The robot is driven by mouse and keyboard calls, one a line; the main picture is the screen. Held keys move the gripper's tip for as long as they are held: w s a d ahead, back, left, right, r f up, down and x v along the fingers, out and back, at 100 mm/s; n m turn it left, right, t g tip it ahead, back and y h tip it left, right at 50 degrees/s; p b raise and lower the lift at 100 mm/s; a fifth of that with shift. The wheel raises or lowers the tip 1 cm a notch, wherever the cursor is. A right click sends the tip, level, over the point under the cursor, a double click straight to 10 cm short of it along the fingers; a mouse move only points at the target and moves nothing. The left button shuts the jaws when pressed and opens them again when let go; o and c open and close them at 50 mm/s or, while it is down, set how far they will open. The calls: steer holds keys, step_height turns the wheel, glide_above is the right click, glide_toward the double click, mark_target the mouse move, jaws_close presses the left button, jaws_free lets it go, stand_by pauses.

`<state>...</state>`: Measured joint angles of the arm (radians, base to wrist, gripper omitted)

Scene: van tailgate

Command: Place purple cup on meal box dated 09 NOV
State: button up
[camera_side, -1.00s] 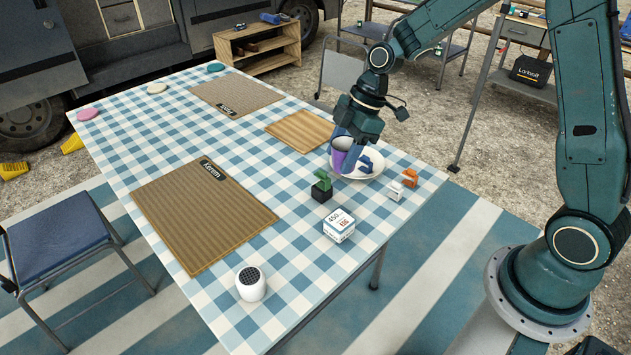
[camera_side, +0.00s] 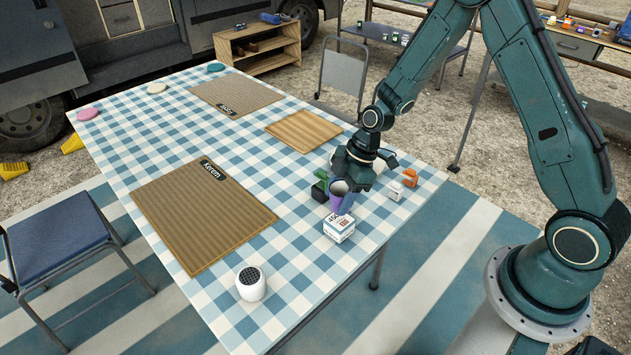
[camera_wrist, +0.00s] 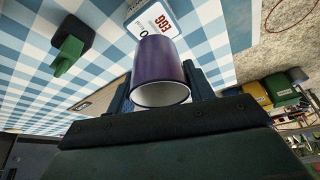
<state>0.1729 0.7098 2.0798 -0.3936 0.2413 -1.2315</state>
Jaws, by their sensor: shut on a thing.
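The purple cup (camera_side: 336,200) is held between the fingers of my gripper (camera_side: 343,196), low over the right part of the table, just behind a white meal box (camera_side: 338,231). In the wrist view, the cup (camera_wrist: 162,68) sits between the two fingers, with its white-rimmed mouth towards the camera. The white box (camera_wrist: 158,20) shows beyond the cup's far end and is partly covered by it. The box's label shows "EGG" and part of "450"; I cannot read a date. Whether the cup touches the box is unclear.
A black block with a green top (camera_side: 320,187) stands close left of the cup. A small white block (camera_side: 396,191) and an orange one (camera_side: 409,178) stand to the right. A white speaker-like object (camera_side: 251,284) is at the front; brown mats (camera_side: 203,215) lie left.

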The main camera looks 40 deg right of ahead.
mark_target(338, 206)
steer(key=shift+f, duration=0.15)
steer(key=shift+f, duration=1.75)
steer(key=shift+f, duration=0.1)
steer(key=o, duration=1)
steer(key=v, duration=1.2)
steer(key=shift+d, duration=0.1)
